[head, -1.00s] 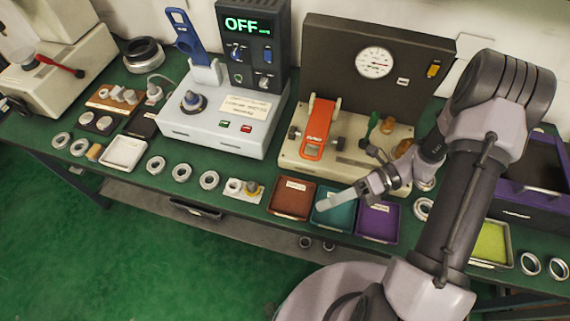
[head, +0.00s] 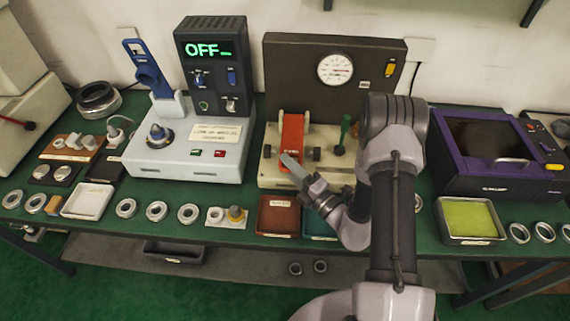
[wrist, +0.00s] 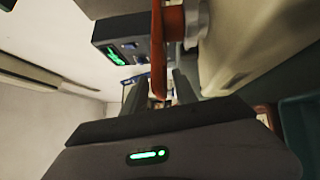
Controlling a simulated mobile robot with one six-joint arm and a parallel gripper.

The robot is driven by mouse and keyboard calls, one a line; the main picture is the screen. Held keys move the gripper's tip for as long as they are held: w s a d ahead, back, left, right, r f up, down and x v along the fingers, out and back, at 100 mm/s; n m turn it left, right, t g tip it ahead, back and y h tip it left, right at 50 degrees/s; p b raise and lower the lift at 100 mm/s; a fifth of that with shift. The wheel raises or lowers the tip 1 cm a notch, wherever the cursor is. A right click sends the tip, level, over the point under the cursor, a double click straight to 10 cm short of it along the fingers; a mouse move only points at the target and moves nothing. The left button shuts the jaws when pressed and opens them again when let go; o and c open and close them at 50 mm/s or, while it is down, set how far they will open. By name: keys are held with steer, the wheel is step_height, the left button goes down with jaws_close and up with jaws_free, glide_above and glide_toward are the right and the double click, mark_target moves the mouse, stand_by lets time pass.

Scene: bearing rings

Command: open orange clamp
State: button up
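The orange clamp (head: 291,137) stands on the beige base of the gauge fixture, its flat orange handle hanging down at the front. In the wrist view the handle (wrist: 158,50) shows edge-on as a thin orange strip. My gripper (head: 290,162) is at the lower front end of the handle. In the wrist view my gripper (wrist: 160,88) has its dark fingers apart, with the strip's lower end between them. A gap seems to show beside the strip, so I see no firm grip. My wrist and fingers hide the clamp's lower end in the head view.
The fixture's dark back panel (head: 337,90) with a gauge stands behind the clamp. A green-handled part (head: 344,134) is just right of it. A brown tray (head: 278,216) and partly hidden teal tray (head: 319,224) lie in front. A white control box (head: 190,148) stands left.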

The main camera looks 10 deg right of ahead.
steer(key=shift+x, duration=0.75)
jaws_close()
